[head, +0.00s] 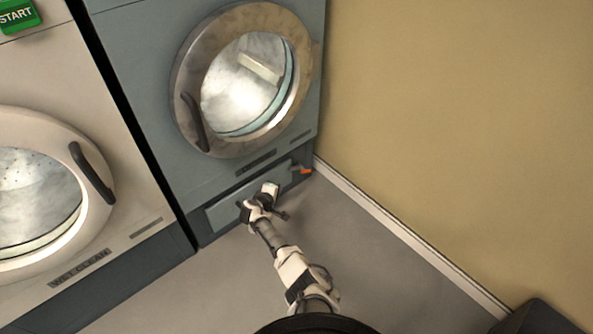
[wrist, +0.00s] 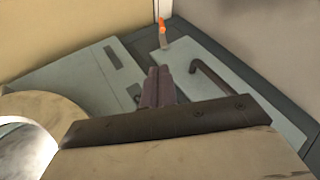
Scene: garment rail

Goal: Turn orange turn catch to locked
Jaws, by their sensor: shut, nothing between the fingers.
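The orange turn catch (head: 304,170) is at the lower right corner of the grey-blue machine, at the right end of a low flap panel (head: 226,208). In the wrist view the catch (wrist: 163,30) has an orange tip on a short grey lever, upright in that picture, beside the panel edge. My gripper (wrist: 158,74) is shut and empty, its dark fingers together. The fingers are apart from the catch and point roughly towards it. In the head view my gripper (head: 268,192) is in front of the panel, left of and below the catch.
A dark bar handle (wrist: 214,77) is on the panel, right of my fingers in the wrist view. The round door (head: 245,80) above is closed. A tan wall (head: 450,110) with a white skirting board (head: 400,232) stands close to the catch's right. The grey floor (head: 350,240) is clear.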

